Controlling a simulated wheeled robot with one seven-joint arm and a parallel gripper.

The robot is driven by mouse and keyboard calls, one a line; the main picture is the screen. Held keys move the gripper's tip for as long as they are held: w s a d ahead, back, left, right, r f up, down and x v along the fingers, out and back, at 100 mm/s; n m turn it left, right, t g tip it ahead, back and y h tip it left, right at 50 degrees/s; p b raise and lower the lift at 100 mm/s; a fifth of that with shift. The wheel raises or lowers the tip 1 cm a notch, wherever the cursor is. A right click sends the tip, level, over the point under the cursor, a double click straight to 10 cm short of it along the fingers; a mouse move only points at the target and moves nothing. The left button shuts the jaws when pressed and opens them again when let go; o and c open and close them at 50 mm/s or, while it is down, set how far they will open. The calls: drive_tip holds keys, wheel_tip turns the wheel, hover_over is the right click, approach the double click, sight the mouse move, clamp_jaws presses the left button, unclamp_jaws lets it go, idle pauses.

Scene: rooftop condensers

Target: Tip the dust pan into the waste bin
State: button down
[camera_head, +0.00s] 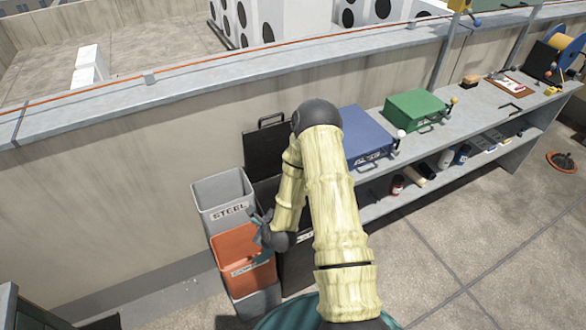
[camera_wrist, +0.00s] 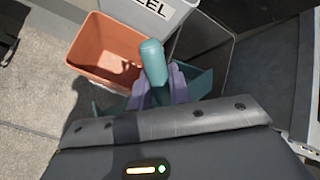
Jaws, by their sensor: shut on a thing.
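My gripper (camera_wrist: 156,82) is shut on the teal handle of the dust pan (camera_wrist: 152,55). The pan's teal body (camera_wrist: 196,88) shows partly behind the purple fingers, and its contents are hidden. In the head view my gripper (camera_head: 264,228) is low at the right edge of the orange bin, and a bit of the teal pan (camera_head: 257,253) shows beside it. A black bin (camera_head: 296,272) with a raised black lid (camera_head: 264,150), likely the waste bin, stands right of the orange bin, mostly hidden by my arm. A dark bin edge (camera_wrist: 232,50) shows in the wrist view.
The orange bin (camera_head: 236,243) looks empty. A grey bin marked STEEL (camera_head: 222,187) stands behind it. A shelf bench (camera_head: 440,140) with blue and green cases runs along the wall to the right.

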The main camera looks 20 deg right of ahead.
drive_tip(key=w+d+r+m+t+h, duration=0.1)
drive_tip(key=w+d+r+m+t, duration=0.1)
drive_tip(key=w+d, duration=0.4)
drive_tip(key=w+d+r+m+t+b, duration=0.1)
drive_tip(key=w+d+r+m, duration=0.3)
drive_tip(key=d, duration=0.6)
drive_tip(key=w+r+t, duration=0.1)
drive_tip(key=w, duration=0.1)
drive_tip(key=shift+w+r+h, duration=0.3)
drive_tip(key=shift+h, duration=0.1)
drive_tip(key=shift+f+b, duration=0.2)
drive_tip(key=shift+b, duration=0.3)
drive_tip(key=m+t+b, duration=0.1)
drive_tip(key=b, duration=0.2)
drive_tip(key=s+m+t+b, duration=0.1)
drive_tip(key=t+b, duration=0.1)
drive_tip(key=b, duration=0.2)
drive_tip(key=s+d+t+b, duration=0.1)
drive_tip(key=b, duration=0.3)
drive_tip(key=shift+d+f+m+y, duration=0.1)
drive_tip(key=shift+f+m+y, duration=0.25)
drive_tip(key=shift+m+y, duration=0.05)
drive_tip(key=shift+t+b, duration=0.3)
drive_tip(key=shift+b, duration=0.2)
drive_tip(key=shift+s+r+p, duration=0.1)
drive_tip(key=shift+r+p, duration=1.45)
drive_tip(key=shift+r, duration=0.65)
